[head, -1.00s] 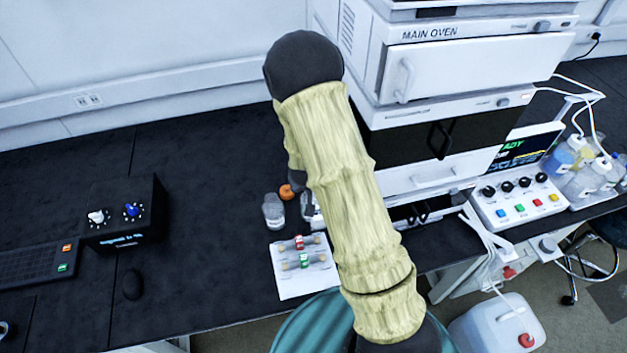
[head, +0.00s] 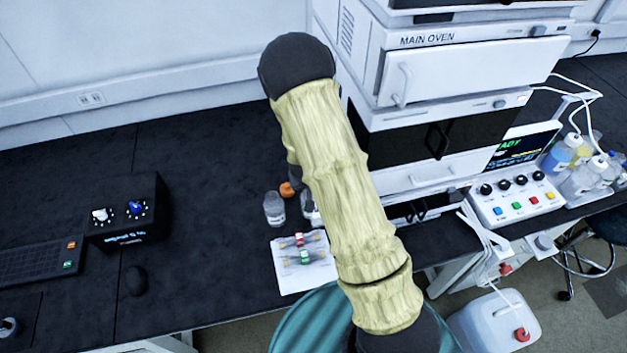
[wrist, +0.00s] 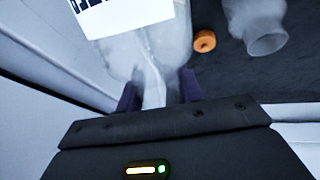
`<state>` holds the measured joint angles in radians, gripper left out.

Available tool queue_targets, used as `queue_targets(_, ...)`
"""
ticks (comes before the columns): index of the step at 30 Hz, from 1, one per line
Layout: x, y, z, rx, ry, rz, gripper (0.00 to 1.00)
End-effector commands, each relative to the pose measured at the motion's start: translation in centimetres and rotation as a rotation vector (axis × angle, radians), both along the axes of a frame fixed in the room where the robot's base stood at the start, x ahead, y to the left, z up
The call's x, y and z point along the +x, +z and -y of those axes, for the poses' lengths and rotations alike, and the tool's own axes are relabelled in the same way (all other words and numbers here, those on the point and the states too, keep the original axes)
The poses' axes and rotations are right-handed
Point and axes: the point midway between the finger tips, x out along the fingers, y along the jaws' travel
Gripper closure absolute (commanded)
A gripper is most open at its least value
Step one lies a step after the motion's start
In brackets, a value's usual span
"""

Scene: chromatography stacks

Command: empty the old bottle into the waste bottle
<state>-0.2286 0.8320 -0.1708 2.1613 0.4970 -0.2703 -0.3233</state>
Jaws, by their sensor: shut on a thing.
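My gripper (wrist: 160,92) is shut on a clear, labelled bottle (wrist: 118,52) in the wrist view. The bottle's label is white with dark print, and its far end runs out of the frame. Its tilt and contents are hard to tell. A second clear bottle with an open mouth (wrist: 262,22) stands apart to the right; it also shows on the bench in the head view (head: 274,209). In the head view my arm hides the gripper, and a clear bottle (head: 308,206) shows partly at the arm's edge. Neither bottle can be read as old or waste.
An orange cap (wrist: 204,41) lies on the bench between the bottles. A white sheet (head: 290,283) with small red and green parts lies in front. The oven stack (head: 460,72) stands close right. A white canister (head: 495,325) is on the floor.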

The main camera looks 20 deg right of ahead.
Motion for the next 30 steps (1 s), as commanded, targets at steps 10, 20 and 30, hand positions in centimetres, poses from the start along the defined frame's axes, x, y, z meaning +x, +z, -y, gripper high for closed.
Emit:
queue_targets(10, 0.06, 0.22, 0.01, -0.001, 0.0, -0.043, 1.0)
queue_targets(20, 0.02, 0.09, 0.03, -0.001, 0.0, -0.081, 1.0)
queue_targets(30, 0.03, 0.0, 0.01, -0.001, 0.0, -0.082, 1.0)
